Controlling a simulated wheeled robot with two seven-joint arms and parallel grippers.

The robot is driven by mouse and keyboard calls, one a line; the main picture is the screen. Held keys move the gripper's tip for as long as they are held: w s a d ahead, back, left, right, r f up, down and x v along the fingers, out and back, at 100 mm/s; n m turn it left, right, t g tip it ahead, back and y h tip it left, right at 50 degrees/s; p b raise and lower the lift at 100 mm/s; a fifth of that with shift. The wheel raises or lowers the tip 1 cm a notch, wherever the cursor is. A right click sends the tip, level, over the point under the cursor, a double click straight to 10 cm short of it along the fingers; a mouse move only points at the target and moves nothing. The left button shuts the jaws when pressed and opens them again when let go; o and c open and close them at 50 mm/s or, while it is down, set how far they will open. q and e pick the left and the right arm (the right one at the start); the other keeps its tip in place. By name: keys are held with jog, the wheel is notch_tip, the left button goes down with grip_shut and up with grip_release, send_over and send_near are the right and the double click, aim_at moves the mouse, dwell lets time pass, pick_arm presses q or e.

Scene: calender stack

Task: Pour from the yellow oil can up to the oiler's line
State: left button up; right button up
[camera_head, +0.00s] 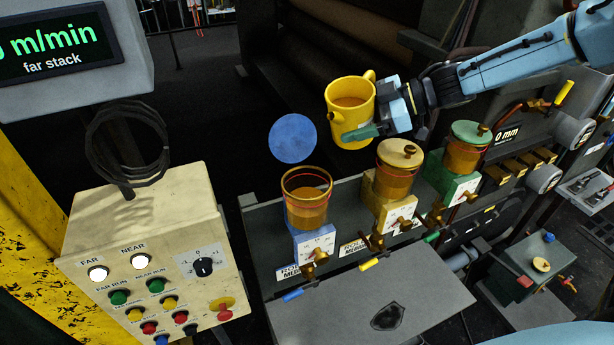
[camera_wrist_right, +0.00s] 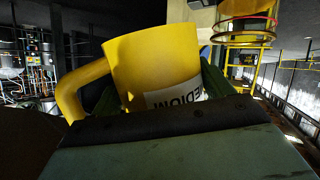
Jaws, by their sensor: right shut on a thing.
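My right gripper (camera_head: 368,128) is shut on the yellow oil can (camera_head: 342,94), also large in the right wrist view (camera_wrist_right: 150,65). The can is nearly upright, with brown oil inside and a white label on its side. It hangs above and between the blue-based oiler (camera_head: 305,212) and the yellow-based oiler (camera_head: 396,180), touching neither. The blue-based oiler is uncovered and holds amber oil; I cannot tell its exact level against its red line. The yellow-based oiler has a cream lid. The green-based oiler (camera_head: 463,155) has a green lid. My left gripper is out of view.
A blue disc (camera_head: 293,138) shows behind the uncovered oiler. A cream control box (camera_head: 150,240) with buttons stands at left, a coiled cable above it. A grey plate (camera_head: 370,300) lies in front of the oilers. Valve handles stick out below them.

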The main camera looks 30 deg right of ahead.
aim_at(347, 113)
jog(key=shift+a+f, duration=0.15)
jog(key=shift+a, duration=0.05)
dwell(0.3)
jog(key=shift+s+a+r+n+h+p, duration=0.25)
jog(key=shift+a+r+n+h+p, duration=0.3)
jog(key=shift+p, duration=0.5)
jog(key=shift+s+r+h+p, duration=0.1)
jog(key=shift+r+h+p, duration=0.15)
jog(key=shift+p, duration=0.05)
jog(key=shift+s+a+r+n+h+p, duration=0.15)
jog(key=shift+a+r+n+h+p, duration=0.2)
jog(key=shift+a+h, duration=0.1)
jog(key=shift+s+r+t, duration=0.15)
jog(key=shift+t, duration=0.15)
jog(key=shift+a, duration=0.1)
jog(key=shift+a+n+h, duration=0.15)
jog(key=shift+n+h, duration=0.1)
jog(key=shift+n, duration=0.05)
